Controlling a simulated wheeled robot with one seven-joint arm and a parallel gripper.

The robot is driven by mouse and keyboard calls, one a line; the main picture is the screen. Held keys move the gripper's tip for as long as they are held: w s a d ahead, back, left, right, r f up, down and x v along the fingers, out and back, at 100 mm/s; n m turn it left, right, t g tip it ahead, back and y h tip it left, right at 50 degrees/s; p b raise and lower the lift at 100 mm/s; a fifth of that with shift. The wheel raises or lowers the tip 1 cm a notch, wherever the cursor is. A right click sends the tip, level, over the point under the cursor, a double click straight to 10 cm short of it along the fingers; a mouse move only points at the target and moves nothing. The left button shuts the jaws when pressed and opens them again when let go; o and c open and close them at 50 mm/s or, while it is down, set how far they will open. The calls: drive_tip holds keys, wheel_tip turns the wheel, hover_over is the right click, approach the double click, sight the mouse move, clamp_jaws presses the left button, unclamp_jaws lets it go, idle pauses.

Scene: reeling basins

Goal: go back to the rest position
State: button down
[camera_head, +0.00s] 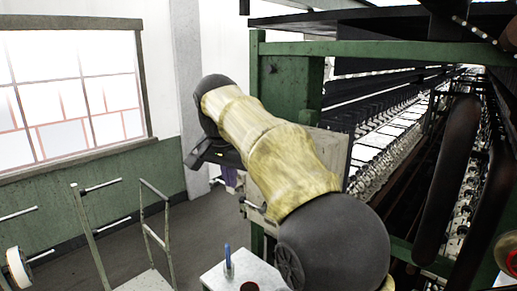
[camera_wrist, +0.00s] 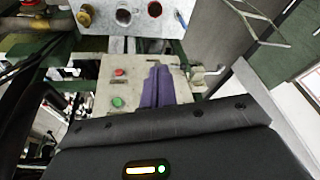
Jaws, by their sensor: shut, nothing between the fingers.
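My gripper (camera_head: 208,152) is at the far end of my raised arm in the head view, small and dark against the pale wall and window side. Its dark housing (camera_wrist: 165,145) with a small light bar fills the bottom of the wrist view. The gripper is shut and empty.
A pale stand (camera_head: 235,275) holds a blue rod. A green-framed machine (camera_head: 360,48) fills the right. A metal trolley (camera_head: 148,282) stands left; some floor (camera_head: 195,220) is clear.

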drive_tip(key=s+d+f+n+g, duration=0.1)
drive_tip(key=s+d+f+n, duration=0.25)
drive_tip(key=d+f, duration=1.15)
drive_tip(key=s+d+f, duration=0.3)
drive_tip(key=s+f, duration=0.4)
drive_tip(key=s, duration=0.1)
drive_tip(key=s+d+f, duration=0.3)
drive_tip(key=s+f, duration=0.5)
drive_tip(key=shift+s+d+f+n+y, duration=0.15)
drive_tip(key=shift+d+f+n+y, duration=0.1)
drive_tip(key=shift+d+n+y, duration=0.1)
